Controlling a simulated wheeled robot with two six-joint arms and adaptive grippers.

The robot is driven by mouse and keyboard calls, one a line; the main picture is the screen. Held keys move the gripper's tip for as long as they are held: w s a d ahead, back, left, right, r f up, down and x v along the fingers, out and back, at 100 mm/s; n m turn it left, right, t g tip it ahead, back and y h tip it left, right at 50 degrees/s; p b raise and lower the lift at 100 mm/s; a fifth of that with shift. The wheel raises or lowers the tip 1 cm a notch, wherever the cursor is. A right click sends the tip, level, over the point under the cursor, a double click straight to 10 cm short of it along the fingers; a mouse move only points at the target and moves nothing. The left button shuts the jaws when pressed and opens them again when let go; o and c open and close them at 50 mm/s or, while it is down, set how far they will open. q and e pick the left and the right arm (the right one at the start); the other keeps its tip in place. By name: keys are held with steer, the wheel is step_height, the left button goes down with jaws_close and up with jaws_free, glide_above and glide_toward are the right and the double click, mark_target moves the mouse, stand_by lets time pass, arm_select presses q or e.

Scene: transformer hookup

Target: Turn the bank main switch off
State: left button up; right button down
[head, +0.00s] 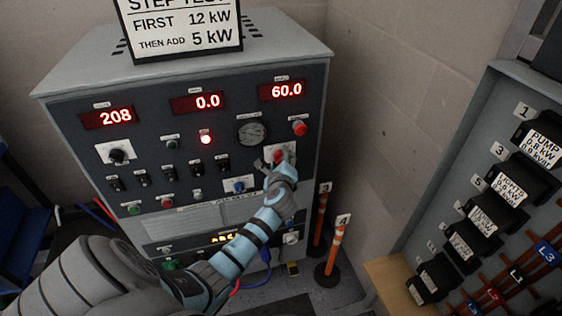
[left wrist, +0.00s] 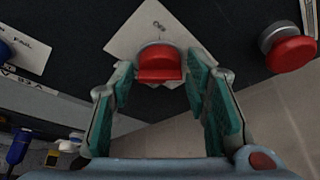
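A red rotary switch handle (head: 279,157) sits on a white square plate at the right side of the dark panel. In the left wrist view the handle (left wrist: 159,64) shows between the fingers, on its tilted white plate (left wrist: 128,40). Fingers partly hide the switch in the head view. My right gripper is not in view.
A red mushroom button (head: 299,128) is just above the switch, right of a round gauge (head: 252,133). A lit red lamp (head: 206,139) and red displays are on the panel. Orange posts (head: 336,243) stand at its lower right. A breaker rack (head: 490,215) is at the right.

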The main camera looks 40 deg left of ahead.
arm_select(q)
steer(key=c, duration=0.7)
steer(key=shift+o, duration=0.2)
steer(key=shift+f, duration=0.1)
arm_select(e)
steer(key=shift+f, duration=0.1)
